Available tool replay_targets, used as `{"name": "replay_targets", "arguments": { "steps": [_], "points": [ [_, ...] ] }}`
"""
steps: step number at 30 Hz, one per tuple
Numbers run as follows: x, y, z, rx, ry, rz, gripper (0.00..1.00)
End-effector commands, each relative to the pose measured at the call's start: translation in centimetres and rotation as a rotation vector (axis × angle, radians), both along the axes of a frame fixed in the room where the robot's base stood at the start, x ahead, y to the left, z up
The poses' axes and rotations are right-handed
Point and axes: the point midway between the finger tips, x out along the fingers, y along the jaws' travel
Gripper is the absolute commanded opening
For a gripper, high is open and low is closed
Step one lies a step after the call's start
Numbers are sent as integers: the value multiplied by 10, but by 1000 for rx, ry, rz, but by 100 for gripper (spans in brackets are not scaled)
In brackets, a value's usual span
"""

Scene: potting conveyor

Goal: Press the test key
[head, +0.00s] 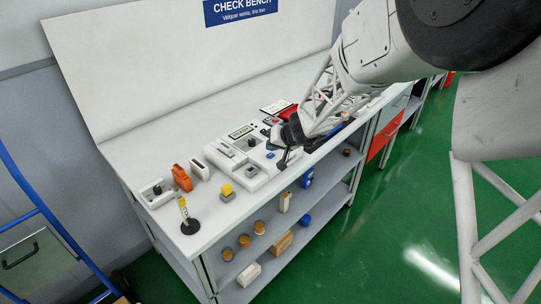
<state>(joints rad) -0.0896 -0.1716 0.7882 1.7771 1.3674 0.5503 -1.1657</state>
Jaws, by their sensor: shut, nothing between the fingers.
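A white test unit (233,163) stands on the bench, with a small display (241,131) at its back and dark and grey controls on top. A small blue key (270,155) shows on its right part, just left of my gripper. No label is readable, so I cannot tell for certain which control is the test key. My gripper (284,164) is shut and empty, pointing down at the unit's right front edge. I cannot tell whether its tips touch anything. My wrist and arm hide the bench to the right.
A grey box with a yellow top (227,192), orange holder (182,178), white block (199,168), switch box (156,193) and upright marker on a black base (190,226) stand left on the bench (215,222). Red items (287,112) lie behind my gripper. Shelves below hold jars.

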Motion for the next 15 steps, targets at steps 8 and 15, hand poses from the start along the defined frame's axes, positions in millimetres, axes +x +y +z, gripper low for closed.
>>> {"name": "replay_targets", "arguments": {
  "steps": [8, 15],
  "points": [
    [0, 0, 0, 0, 0, 0, 0],
    [0, 0, -5, 0, 0, 0, 0]
  ]
}}
